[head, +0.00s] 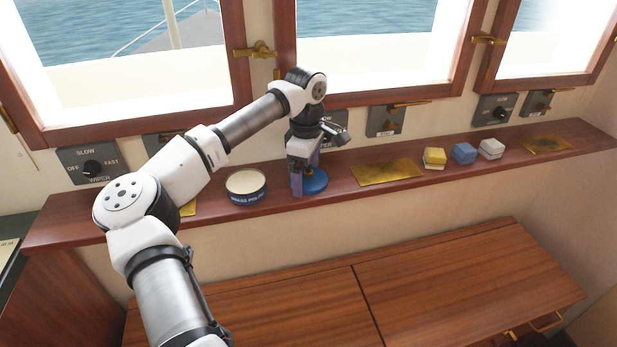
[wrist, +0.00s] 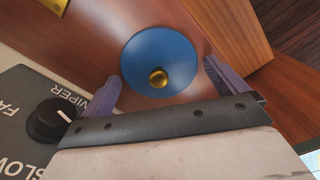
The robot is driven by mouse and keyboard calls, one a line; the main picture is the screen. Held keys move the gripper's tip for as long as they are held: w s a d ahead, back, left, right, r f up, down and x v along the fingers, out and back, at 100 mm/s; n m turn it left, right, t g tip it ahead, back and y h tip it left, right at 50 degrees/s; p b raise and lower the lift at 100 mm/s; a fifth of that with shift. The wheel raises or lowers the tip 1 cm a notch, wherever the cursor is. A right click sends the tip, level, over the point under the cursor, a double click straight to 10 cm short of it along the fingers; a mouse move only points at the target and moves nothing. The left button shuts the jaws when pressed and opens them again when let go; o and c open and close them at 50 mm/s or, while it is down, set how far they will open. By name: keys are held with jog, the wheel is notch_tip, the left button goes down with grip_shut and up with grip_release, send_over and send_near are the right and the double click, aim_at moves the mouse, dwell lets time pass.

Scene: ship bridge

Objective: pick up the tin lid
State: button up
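The tin lid (head: 318,184) is a round blue disc lying flat on the wooden shelf. I cannot tell how far the fingertips are above the shelf. The open brass polish tin (head: 247,197) stands to the left of the lid.
The narrow shelf (head: 225,211) runs below the windows. A brass plate (head: 388,172) lies right of the lid, then a yellow-and-white block (head: 434,158), a blue block (head: 465,153) and a white-grey block (head: 491,148). Wiper switch panels (head: 88,165) line the wall behind.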

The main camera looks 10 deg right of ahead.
jog(key=c, duration=0.6)
jog(key=shift+r, duration=0.15)
